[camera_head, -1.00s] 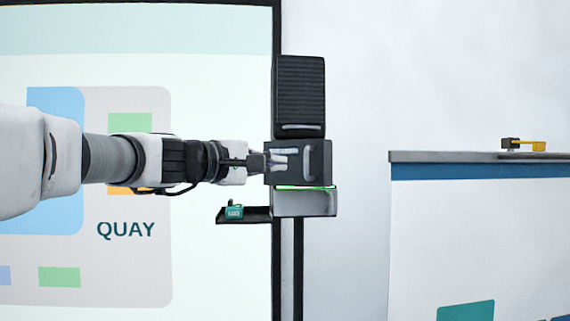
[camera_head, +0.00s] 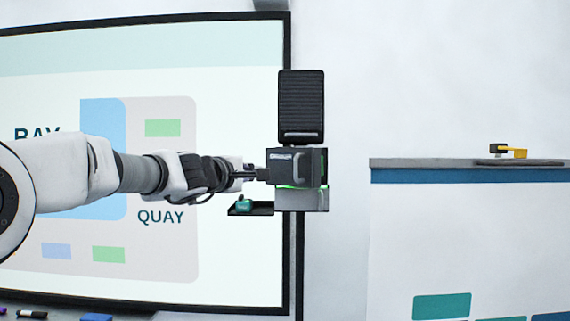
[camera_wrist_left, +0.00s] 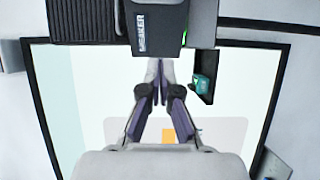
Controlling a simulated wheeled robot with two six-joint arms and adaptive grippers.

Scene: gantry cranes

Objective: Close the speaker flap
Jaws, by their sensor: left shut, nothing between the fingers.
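In the left wrist view the shut fingers (camera_wrist_left: 158,75) point up toward a dark housing (camera_wrist_left: 160,22) with white lettering and a green strip. My right gripper is not in view.
A small black shelf (camera_head: 262,208) with a teal object (camera_head: 244,203) sits below left of the unit. A large screen (camera_head: 190,255) hangs behind my arm. A counter (camera_head: 400,164) at right carries a yellow and black item (camera_head: 510,151). The wall between is clear.

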